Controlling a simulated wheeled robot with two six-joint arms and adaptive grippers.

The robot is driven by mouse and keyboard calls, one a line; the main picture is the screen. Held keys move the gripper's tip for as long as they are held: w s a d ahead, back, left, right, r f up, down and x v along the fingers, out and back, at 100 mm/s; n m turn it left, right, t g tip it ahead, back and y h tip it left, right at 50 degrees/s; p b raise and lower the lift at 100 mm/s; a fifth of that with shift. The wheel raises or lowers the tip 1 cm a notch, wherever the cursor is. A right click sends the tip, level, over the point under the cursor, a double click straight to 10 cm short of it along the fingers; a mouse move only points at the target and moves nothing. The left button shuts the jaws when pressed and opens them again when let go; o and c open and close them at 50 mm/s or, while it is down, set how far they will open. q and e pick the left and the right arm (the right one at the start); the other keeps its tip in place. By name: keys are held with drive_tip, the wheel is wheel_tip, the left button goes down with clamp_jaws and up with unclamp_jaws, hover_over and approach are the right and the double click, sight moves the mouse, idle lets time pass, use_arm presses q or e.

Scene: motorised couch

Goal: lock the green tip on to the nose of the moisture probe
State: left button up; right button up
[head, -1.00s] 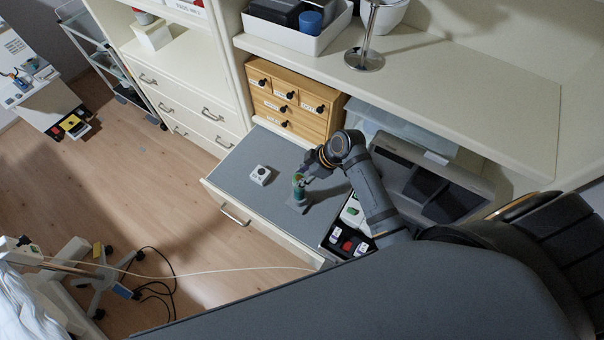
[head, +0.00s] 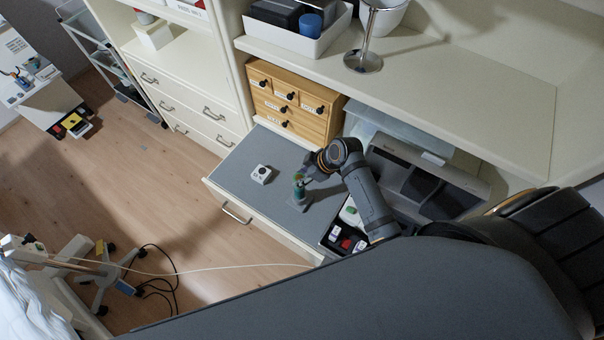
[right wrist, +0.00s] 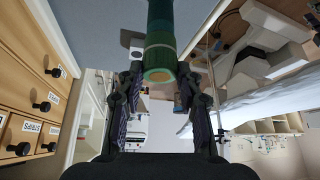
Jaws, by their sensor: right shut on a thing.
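The moisture probe (head: 298,194) stands upright in a small grey holder on the grey top of the pulled-out drawer unit. In the right wrist view its dark teal body (right wrist: 160,18) comes down from the top edge. The green tip (right wrist: 159,58), a ribbed sleeve with a tan end face, is in line with the body and appears to touch it; whether it is locked I cannot tell. My right gripper (head: 305,176) is shut on the green tip, with a finger on either side in the wrist view (right wrist: 163,88). My left gripper is out of view.
A white block with a dark knob (head: 261,174) sits left of the probe. A black compartment tray (head: 334,238) with small coloured pieces lies at the right, near my arm. A wooden drawer box (head: 291,99) stands behind.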

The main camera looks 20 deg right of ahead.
idle(0.4)
drive_tip(key=shift+r+m+p, duration=0.1)
drive_tip(key=shift+m+p, duration=0.4)
drive_tip(key=shift+p, duration=0.1)
drive_tip(key=shift+s+a+m+t+h, duration=0.1)
drive_tip(key=shift+m+t+h, duration=0.2)
drive_tip(key=shift+m+t, duration=0.15)
drive_tip(key=o, duration=1.3)
drive_tip(key=shift+m, duration=0.35)
drive_tip(key=shift+c, duration=0.2)
